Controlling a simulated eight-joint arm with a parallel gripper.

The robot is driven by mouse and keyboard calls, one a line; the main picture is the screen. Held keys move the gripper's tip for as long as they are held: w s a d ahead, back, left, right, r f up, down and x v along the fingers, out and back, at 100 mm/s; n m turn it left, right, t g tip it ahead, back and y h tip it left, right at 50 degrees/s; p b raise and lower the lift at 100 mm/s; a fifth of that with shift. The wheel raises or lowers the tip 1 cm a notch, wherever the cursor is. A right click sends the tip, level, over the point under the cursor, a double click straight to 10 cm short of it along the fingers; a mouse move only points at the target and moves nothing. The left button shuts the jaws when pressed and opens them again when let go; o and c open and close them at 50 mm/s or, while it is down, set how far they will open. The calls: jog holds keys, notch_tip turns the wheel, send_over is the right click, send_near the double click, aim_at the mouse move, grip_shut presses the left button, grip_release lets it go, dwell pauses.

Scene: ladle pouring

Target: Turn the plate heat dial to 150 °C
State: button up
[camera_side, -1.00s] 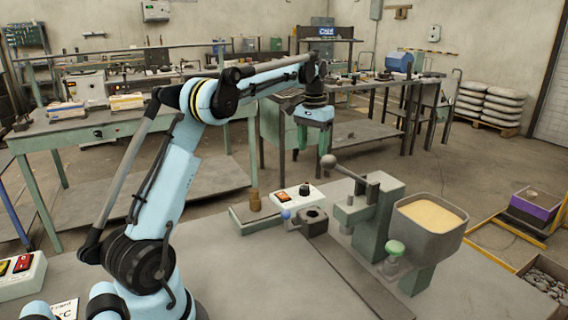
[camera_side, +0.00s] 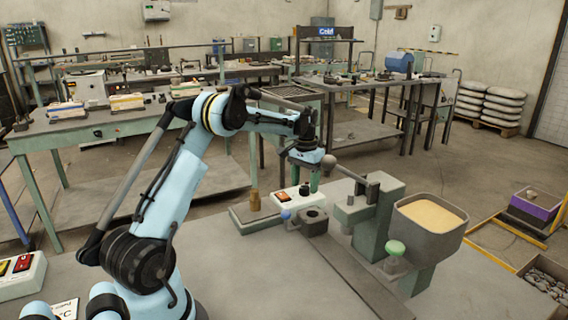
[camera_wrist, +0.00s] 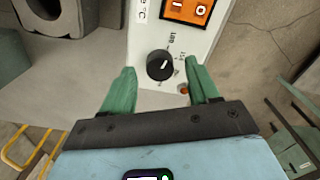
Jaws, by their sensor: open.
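The plate heat dial (camera_wrist: 160,65) is a black round knob with a white pointer line on a white control box (camera_wrist: 146,48). In the wrist view it lies just ahead of my gripper (camera_wrist: 160,84), roughly midway between the two green fingers. The fingers are open and do not touch it. The pointer slants toward the upper right, and the small scale print is hard to read. In the side view the dial (camera_side: 304,190) shows on the box below my gripper (camera_side: 314,182).
An orange rocker switch (camera_wrist: 188,8) sits on the box beside the dial. A grey block with a round hole (camera_side: 314,216) and a blue-knobbed lever (camera_side: 286,215) stand close by. A green press with a sand hopper (camera_side: 430,215) stands to the right.

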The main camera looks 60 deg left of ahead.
jog(key=shift+f, duration=0.5)
jog(key=c, duration=1)
jog(key=shift+c, duration=0.2)
jog(key=shift+m, duration=0.4)
jog(key=m, duration=0.3)
jog(key=shift+m, duration=0.4)
jog(key=m, duration=0.5)
jog(key=shift+m, duration=0.3)
